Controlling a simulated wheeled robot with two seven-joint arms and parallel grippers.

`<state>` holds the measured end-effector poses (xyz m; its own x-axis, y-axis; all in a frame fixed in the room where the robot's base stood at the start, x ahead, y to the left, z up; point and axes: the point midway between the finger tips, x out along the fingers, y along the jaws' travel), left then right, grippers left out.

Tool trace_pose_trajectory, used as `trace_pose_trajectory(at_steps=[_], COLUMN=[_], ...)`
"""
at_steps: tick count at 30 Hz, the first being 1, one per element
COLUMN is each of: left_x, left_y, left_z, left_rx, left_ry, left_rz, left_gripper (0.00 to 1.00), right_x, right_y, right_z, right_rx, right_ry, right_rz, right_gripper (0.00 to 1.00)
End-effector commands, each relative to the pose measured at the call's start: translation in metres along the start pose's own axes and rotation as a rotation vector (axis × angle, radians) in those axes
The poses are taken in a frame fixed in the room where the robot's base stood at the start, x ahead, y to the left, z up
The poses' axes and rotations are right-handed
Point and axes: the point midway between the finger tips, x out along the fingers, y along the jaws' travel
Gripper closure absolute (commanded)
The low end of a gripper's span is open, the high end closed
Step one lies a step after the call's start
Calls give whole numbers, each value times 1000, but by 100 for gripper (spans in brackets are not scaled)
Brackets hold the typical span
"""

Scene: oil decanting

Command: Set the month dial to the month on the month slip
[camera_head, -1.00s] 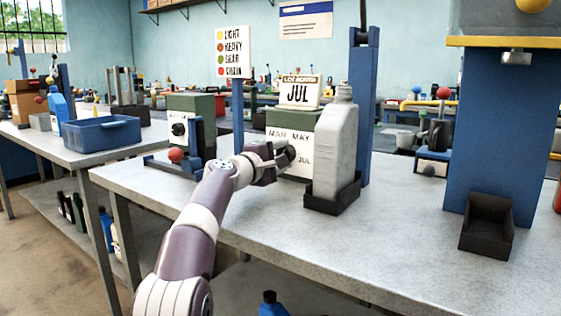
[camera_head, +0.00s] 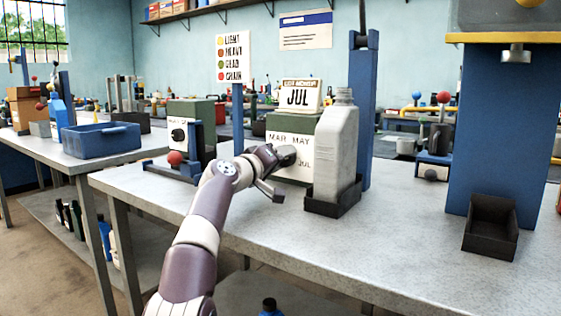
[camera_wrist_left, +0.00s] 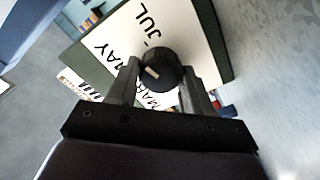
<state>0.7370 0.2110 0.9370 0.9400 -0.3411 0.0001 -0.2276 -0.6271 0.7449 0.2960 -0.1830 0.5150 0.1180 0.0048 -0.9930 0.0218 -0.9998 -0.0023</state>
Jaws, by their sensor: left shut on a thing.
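The white dial plate (camera_head: 306,139) on the box's front shows MAR, MAY and JUL; the rest is hidden by my arm and the grey jug. My left gripper (camera_head: 279,168) is at the plate. In the left wrist view, the black month dial (camera_wrist_left: 158,70) sits between the fingers of my left gripper (camera_wrist_left: 162,82), which are shut on it. Its white mark slants on the knob's left part; I cannot tell which month it points to. My right gripper is out of view.
A grey jug (camera_head: 334,145) stands in a black tray (camera_head: 333,201) just right of the dial plate. A red-knobbed blue fixture (camera_head: 175,160) stands left of my arm. A blue column (camera_head: 509,130) and black bin (camera_head: 490,228) are at right. The front of the bench is clear.

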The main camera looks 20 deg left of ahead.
Motion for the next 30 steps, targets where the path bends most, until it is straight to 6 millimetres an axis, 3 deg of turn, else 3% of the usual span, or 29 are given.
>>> trace_pose_trajectory(at_steps=[9, 25, 26, 27, 28, 30], left_x=[0, 0, 0, 0, 0, 0], left_y=[-1, -1, -1, -1, 0, 0], left_z=[1, 1, 1, 1, 1, 0], left_rx=[109, 130, 130, 130, 130, 130], left_ry=[-2, -2, -2, -2, -2, -1], left_rz=[-1, -1, -1, -1, -1, -1], left_gripper=[80, 80, 47, 34, 24, 24], right_x=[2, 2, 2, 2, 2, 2], right_y=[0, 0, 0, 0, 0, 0], right_z=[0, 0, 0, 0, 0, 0], right_rx=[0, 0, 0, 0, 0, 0], right_ry=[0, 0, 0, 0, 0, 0], right_rz=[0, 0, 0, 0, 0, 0], right_gripper=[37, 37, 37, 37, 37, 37])
